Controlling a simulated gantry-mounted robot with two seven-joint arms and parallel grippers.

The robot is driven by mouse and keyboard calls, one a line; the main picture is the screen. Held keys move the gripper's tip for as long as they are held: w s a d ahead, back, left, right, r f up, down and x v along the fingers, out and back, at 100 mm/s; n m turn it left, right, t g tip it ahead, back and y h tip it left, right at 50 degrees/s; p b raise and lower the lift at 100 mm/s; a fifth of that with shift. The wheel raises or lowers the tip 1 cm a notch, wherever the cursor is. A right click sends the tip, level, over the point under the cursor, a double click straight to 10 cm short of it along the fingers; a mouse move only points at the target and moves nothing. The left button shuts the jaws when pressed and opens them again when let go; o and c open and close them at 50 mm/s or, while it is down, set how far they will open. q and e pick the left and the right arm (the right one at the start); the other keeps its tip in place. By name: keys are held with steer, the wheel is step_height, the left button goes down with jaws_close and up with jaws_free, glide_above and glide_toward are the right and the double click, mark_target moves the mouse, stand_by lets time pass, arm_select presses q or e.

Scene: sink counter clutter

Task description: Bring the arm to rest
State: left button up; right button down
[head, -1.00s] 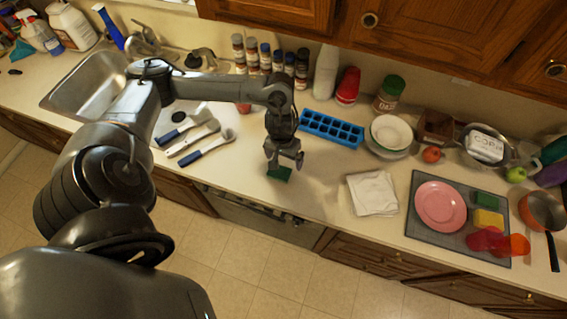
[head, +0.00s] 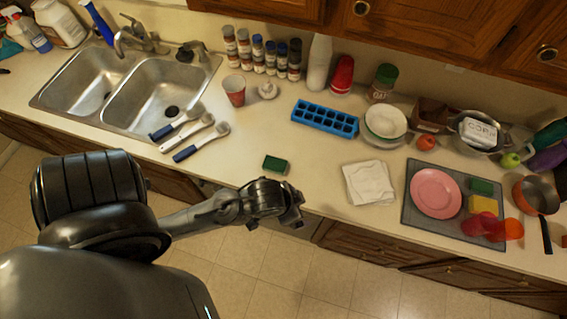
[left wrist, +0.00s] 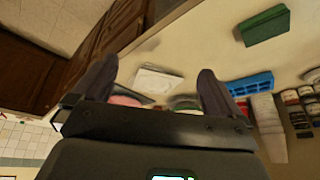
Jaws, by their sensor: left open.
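My left arm comes in from the left in the head view. Its gripper (head: 292,208) is off the front edge of the counter, apart from everything on it. In the left wrist view the two fingers of the gripper (left wrist: 157,85) stand wide apart with nothing between them in their grip. A green sponge (head: 276,165) lies on the counter behind the gripper, and it also shows in the left wrist view (left wrist: 264,27). My right gripper is in neither view.
The counter holds a double sink (head: 165,92), brushes (head: 200,140), a blue ice tray (head: 325,118), a folded white cloth (head: 369,183) and a grey mat (head: 412,205) with a pink plate (head: 436,193). Floor space (head: 270,265) in front of the counter is free.

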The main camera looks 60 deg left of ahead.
arm_select(q)
steer(key=s, duration=0.1)
steer(key=s+a+g, duration=0.1)
steer(key=s, duration=0.1)
steer(key=shift+a+f, duration=0.15)
arm_select(e)
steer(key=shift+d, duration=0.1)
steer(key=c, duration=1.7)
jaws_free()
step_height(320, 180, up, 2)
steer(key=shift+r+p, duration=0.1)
steer(key=shift+p, duration=1)
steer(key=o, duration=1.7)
arm_select(q)
steer(key=shift+r, duration=0.95)
